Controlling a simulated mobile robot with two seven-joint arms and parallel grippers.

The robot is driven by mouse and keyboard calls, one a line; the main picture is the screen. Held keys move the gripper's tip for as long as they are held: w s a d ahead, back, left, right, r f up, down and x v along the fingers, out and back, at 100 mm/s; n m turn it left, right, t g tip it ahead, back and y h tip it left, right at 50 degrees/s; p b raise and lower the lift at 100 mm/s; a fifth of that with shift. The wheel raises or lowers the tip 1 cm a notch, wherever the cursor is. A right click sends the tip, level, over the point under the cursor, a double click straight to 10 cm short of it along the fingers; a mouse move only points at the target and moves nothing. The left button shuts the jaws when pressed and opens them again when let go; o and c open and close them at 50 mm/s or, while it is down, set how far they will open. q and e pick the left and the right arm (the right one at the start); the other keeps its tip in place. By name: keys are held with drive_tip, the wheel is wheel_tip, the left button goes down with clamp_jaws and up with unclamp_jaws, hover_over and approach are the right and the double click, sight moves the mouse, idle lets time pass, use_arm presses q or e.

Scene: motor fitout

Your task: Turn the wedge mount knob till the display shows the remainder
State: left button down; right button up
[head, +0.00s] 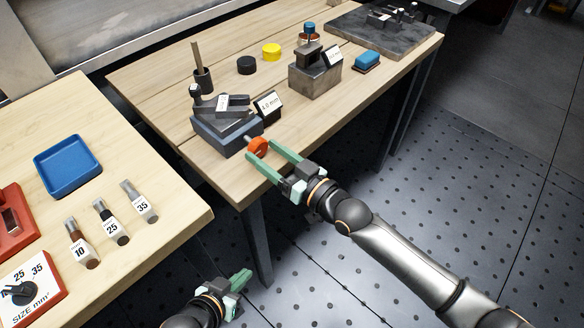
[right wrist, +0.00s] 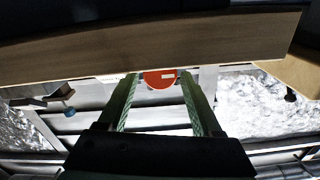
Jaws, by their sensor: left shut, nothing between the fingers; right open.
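The wedge mount (head: 210,132), a dark stepped block, sits near the table's front edge. Its orange-red knob (head: 258,147) sticks out at the front; the knob also shows in the right wrist view (right wrist: 160,79). The small display (head: 268,104) beside the mount carries a number in mm, perhaps 4.0, too small to read surely. My right gripper (head: 261,151) is open, its green fingers on either side of the knob. In the right wrist view the knob sits between the fingertips, with gaps showing. My left gripper (head: 246,277) is shut and empty, low over the floor.
A second grey block (head: 314,76) with its own label stands farther along the table, near a blue-topped brush (head: 367,61), black (head: 246,65) and yellow (head: 271,52) discs. The left table holds a blue tray (head: 68,165) and several numbered pieces. Open floor lies between.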

use_arm(q)
drive_tip(key=shift+d+r+p, duration=0.15)
drive_tip(key=shift+r+p, duration=0.15)
drive_tip(key=shift+p, duration=0.1)
use_arm(e)
drive_tip(key=v, duration=1)
drive_tip(key=shift+d, duration=0.2)
use_arm(q)
drive_tip(key=shift+w+r, duration=0.1)
drive_tip(key=shift+r, duration=0.05)
use_arm(e)
drive_tip(key=shift+s, duration=0.15)
drive_tip(key=shift+f, duration=0.1)
idle(0.5)
